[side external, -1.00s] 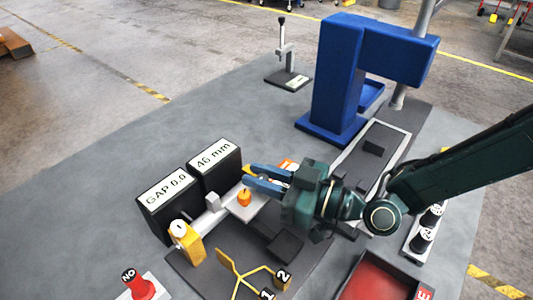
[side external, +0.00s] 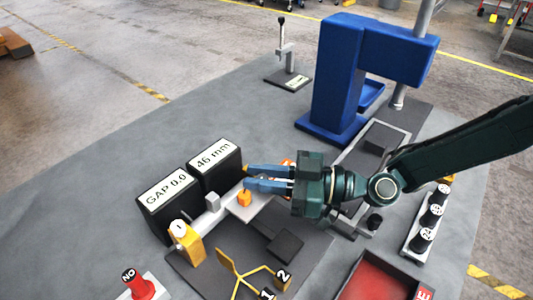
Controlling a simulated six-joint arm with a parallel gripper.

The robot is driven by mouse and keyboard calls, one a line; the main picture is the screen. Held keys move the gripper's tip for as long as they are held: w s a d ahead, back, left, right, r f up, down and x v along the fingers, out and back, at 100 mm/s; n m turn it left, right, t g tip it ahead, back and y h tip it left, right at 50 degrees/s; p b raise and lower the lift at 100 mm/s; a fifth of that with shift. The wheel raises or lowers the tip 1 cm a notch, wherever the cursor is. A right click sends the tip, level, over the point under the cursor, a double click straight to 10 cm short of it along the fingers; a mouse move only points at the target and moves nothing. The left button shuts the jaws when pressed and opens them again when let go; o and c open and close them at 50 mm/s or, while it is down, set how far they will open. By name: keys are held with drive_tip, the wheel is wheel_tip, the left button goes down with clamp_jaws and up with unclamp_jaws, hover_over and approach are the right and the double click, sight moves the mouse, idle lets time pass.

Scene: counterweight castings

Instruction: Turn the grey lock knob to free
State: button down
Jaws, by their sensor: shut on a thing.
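The gauge has two dark display blocks, one reading GAP 0.0 (side external: 168,208) and one reading 46 mm (side external: 216,168). A light bar with a small pale grey block (side external: 212,202) runs in front of them, with a light plate beside it. A small orange piece (side external: 244,198) sits on the plate, just below the fingertips. My gripper (side external: 247,177) reaches in from the right, with blue fingers nearly level and tips beside the 46 mm block. It is shut, apparently on the grey lock knob; the fingers hide the knob, so its setting cannot be read.
A yellow post (side external: 187,245) and a yellow fork (side external: 240,273) stand in front. A red piece marked NO (side external: 140,285) is at lower left. A blue press (side external: 350,75) stands behind. Black weights (side external: 428,218) and a red tray (side external: 385,283) are at right. The left mat is clear.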

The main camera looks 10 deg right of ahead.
drive_tip(key=c, duration=1.3)
unclamp_jaws()
drive_tip(key=shift+c, duration=0.2)
drive_tip(key=shift+s+a+m+t, duration=0.1)
drive_tip(key=shift+m+t, duration=0.3)
drive_tip(key=shift+t, duration=0.2)
drive_tip(key=shift+m+t+h, duration=0.7)
drive_tip(key=shift+m+t, duration=0.1)
drive_tip(key=shift+t, duration=0.4)
drive_tip(key=shift+t, duration=0.3)
